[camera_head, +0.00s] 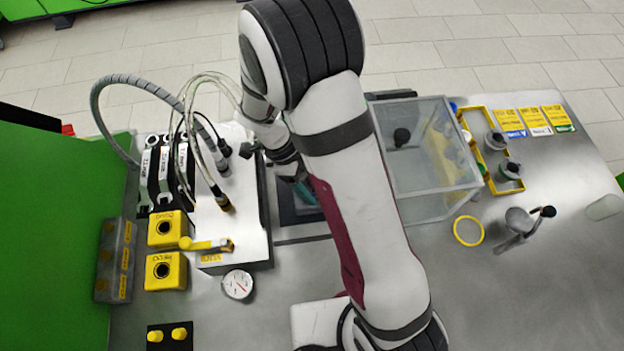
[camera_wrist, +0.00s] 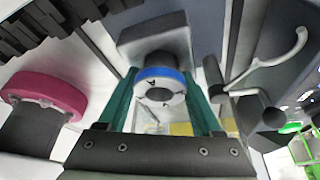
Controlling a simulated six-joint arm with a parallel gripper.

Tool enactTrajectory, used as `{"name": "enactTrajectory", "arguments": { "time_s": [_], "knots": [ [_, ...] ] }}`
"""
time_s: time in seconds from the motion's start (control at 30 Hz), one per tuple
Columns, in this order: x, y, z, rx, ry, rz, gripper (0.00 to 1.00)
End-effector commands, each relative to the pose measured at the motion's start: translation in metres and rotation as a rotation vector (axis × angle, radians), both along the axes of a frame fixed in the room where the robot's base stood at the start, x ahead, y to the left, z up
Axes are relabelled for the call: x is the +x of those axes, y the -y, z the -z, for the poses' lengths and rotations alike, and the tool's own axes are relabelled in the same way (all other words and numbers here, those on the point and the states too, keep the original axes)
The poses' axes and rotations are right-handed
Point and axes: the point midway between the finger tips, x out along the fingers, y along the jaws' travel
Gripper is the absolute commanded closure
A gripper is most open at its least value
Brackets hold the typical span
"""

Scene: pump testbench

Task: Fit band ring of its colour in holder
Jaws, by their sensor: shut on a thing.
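My gripper (camera_head: 303,190) shows only its teal fingertips in the head view, low over a dark square recess beside the white pump block. In the wrist view its two teal fingers (camera_wrist: 162,100) are shut on a round grey piece with a blue band (camera_wrist: 160,73) around its rim. A dark block (camera_wrist: 155,38) lies behind the piece in that view; I cannot tell whether they touch. A yellow ring (camera_head: 468,230) lies flat on the bench at the right. I cannot tell which thing is the holder.
The white pump block (camera_head: 232,210) with hoses stands left of my gripper. A clear box (camera_head: 425,160) stands to its right, behind my arm. A yellow rack (camera_head: 490,150) with grey capped parts and a grey handled piece (camera_head: 518,220) are further right. The front right bench is clear.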

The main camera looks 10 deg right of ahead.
Motion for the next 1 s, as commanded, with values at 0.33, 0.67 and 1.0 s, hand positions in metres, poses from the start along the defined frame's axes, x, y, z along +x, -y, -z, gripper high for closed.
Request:
{"name": "enactTrajectory", "arguments": {
  "time_s": [0.33, 0.67, 1.0],
  "knots": [
    [-0.002, 0.001, 0.015, 0.004, -0.005, 0.007, 1.0],
    [-0.004, 0.002, 0.027, 0.003, -0.008, 0.01, 1.0],
    [-0.004, 0.002, 0.028, 0.003, -0.008, 0.01, 1.0]
  ]
}}
